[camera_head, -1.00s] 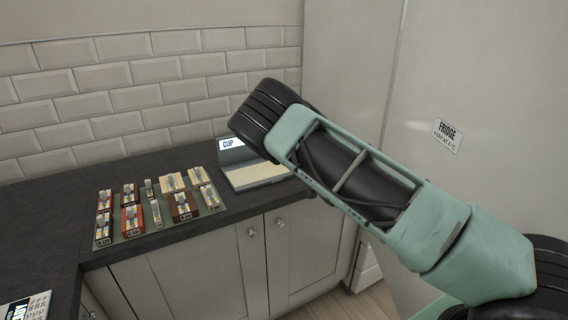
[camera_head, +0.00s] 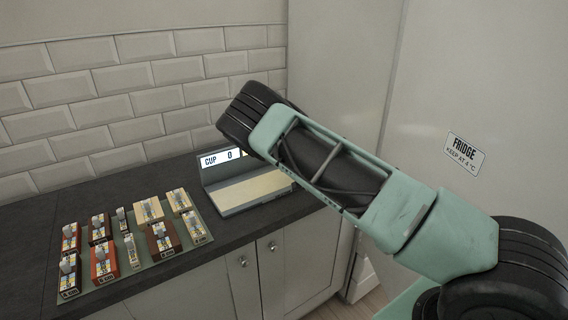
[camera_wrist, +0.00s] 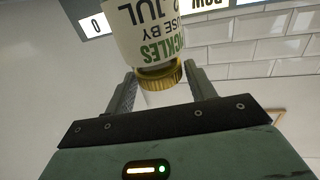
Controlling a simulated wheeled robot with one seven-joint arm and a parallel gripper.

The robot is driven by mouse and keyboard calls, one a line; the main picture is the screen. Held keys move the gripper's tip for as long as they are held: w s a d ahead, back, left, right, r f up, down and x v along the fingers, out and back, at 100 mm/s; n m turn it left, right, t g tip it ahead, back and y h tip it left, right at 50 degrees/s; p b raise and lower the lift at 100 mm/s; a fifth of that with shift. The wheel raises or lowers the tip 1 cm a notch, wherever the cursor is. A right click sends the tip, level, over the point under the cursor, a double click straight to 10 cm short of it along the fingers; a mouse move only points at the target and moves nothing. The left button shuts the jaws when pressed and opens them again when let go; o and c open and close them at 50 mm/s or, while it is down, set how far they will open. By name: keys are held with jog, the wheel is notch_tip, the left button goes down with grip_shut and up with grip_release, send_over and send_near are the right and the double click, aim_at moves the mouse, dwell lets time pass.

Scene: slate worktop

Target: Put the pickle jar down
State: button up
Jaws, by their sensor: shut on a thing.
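The pickle jar (camera_wrist: 155,30) shows in the wrist view with a white label reading "PICKLES" and "USE BY", and a gold lid (camera_wrist: 160,76). It appears upside down in that picture, with the lid towards my gripper (camera_wrist: 158,84). My gripper is shut on the jar at the lid end, one dark finger on each side. What lies beneath the jar is not visible. In the head view my arm hides the gripper and jar.
On the dark worktop (camera_head: 150,178) stands a grey unit (camera_head: 248,192) with a pale top and a lit "CUP 0" display. Left of it, a green mat (camera_head: 148,259) holds several small labelled blocks. A wall is behind; a fridge panel (camera_head: 430,90) is at right.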

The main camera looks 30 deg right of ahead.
jog(key=shift+f+p, duration=0.8)
jog(key=shift+f, duration=2.2)
jog(key=o, duration=1.2)
jog(key=shift+f, duration=0.15)
jog(key=shift+o, duration=0.2)
